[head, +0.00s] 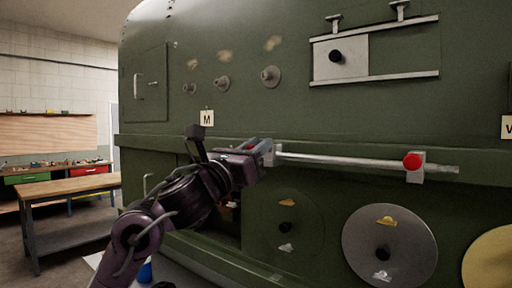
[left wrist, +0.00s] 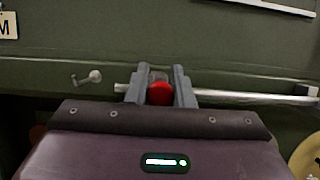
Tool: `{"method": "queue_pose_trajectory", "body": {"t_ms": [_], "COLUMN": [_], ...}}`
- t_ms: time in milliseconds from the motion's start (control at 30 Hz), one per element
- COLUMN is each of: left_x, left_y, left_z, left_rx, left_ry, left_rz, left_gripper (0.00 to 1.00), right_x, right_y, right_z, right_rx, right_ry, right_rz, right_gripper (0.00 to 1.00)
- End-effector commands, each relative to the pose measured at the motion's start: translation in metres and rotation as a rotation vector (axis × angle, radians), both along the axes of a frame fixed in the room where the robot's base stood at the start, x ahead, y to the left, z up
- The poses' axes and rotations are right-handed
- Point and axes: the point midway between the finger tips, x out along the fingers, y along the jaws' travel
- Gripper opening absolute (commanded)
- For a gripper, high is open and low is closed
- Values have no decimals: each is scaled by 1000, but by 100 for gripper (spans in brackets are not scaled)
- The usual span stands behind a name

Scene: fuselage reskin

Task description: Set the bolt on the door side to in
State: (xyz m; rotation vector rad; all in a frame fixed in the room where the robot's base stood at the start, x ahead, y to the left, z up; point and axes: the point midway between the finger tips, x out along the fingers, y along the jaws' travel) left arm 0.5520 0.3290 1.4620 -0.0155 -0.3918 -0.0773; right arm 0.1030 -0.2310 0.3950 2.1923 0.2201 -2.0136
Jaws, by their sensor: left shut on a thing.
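A long pale metal rod (head: 340,159) runs level along the green fuselage side. It also shows in the left wrist view (left wrist: 240,97). A red knob (head: 412,161) sits at a pale block near its right end. Another red knob (left wrist: 160,93) is at the rod's left part, on the side of the small door (head: 146,84). My left gripper (left wrist: 160,86) is shut on this left knob, one finger on each side. In the head view my left gripper (head: 264,151) covers most of that knob and the rod's left end. My right gripper is not in view.
A label M (head: 207,118) is on the panel above my left arm. A railed frame with a sliding plate (head: 341,57) is higher up. Round discs (head: 390,246) are below the rod. A workbench (head: 70,186) stands at the far left, with open floor before it.

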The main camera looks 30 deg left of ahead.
Motion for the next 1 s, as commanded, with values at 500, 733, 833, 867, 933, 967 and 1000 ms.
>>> {"method": "queue_pose_trajectory", "body": {"t_ms": [500,733,833,867,933,967,1000], "left_x": [27,27,27,27,27,27,27], "left_y": [-1,-1,-1,-1,-2,-2,-2], "left_z": [1,1,1,1,0,0,0], "left_rx": [-2,-2,-1,-1,0,0,0], "left_ry": [-2,-2,-1,-1,-1,-1,-1], "left_rz": [1,1,1,1,1,1,1], "left_gripper": [0,39,43,43,43,43,43], "right_x": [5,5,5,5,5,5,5], "right_y": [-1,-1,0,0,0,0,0], "right_z": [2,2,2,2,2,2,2], "right_rx": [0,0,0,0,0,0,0], "right_ry": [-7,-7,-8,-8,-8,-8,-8], "right_rz": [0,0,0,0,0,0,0], "right_gripper": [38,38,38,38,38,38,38]}}
